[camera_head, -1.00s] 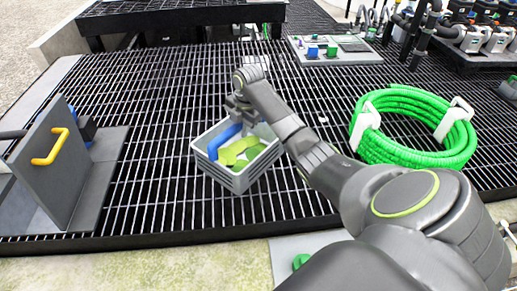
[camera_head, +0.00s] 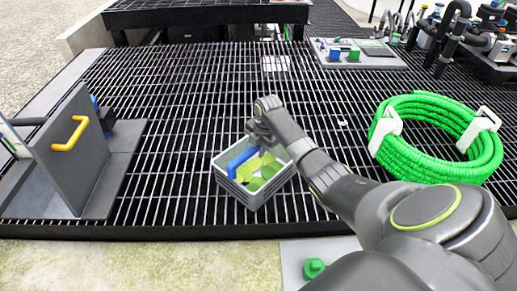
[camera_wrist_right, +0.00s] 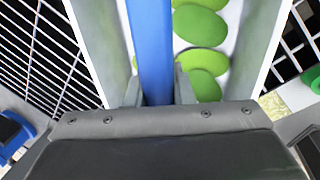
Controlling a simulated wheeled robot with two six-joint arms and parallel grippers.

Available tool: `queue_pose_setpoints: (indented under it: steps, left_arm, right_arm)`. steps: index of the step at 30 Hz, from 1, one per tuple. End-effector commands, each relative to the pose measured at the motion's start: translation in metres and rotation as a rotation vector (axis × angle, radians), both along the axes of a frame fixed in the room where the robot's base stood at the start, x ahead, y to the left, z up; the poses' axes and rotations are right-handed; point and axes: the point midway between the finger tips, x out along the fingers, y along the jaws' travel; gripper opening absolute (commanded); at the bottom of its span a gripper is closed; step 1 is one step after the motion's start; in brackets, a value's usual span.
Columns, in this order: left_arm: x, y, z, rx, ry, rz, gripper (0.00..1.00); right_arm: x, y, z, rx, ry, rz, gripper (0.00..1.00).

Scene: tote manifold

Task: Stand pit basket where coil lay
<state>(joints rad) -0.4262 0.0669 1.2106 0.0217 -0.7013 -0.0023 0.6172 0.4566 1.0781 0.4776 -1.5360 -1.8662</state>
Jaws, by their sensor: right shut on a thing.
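The pit basket (camera_head: 257,197) is a grey open crate with a blue bar handle (camera_head: 241,160) and green discs inside. It is over the black grating near the middle of the head view. My right gripper (camera_head: 260,142) is shut on the blue handle; in the right wrist view the fingers (camera_wrist_right: 159,90) sit on both sides of the bar. I cannot tell whether the basket's base touches the grating. The coil (camera_head: 428,169), a bright green hose with white clips, lies on the grating to the right of my right arm. My left gripper is not in view.
A grey upright panel with a yellow handle (camera_head: 70,135) stands on a plate at the left. A panel with blue and green parts (camera_head: 355,53) is at the back right, near pipes (camera_head: 450,35). Bare grating (camera_head: 180,100) lies between the left panel and the basket.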

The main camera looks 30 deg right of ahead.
Motion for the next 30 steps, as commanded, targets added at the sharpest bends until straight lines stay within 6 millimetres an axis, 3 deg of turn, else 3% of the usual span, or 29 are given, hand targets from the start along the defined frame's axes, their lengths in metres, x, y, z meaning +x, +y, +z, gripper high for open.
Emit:
queue_pose_setpoints:
  steps: [3,4,8,20,25,30]
  left_arm:
    - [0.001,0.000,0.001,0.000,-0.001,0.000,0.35]
    - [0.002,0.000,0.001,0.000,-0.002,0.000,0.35]
    - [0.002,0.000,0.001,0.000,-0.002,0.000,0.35]
    - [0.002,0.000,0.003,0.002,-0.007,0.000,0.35]
    - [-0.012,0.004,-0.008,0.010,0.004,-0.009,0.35]
    - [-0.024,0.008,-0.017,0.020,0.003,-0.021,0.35]
  right_arm:
    - [0.001,0.000,-0.002,0.000,-0.002,0.000,0.00]
    - [0.000,0.000,-0.002,0.000,-0.001,0.000,0.25]
    - [0.000,0.000,-0.002,0.000,0.000,0.000,0.42]
    - [0.000,-0.001,0.006,-0.001,-0.001,0.000,0.43]
    - [-0.004,-0.002,0.030,-0.002,-0.005,-0.001,0.43]
    - [-0.011,-0.004,0.067,-0.002,-0.005,-0.001,0.43]
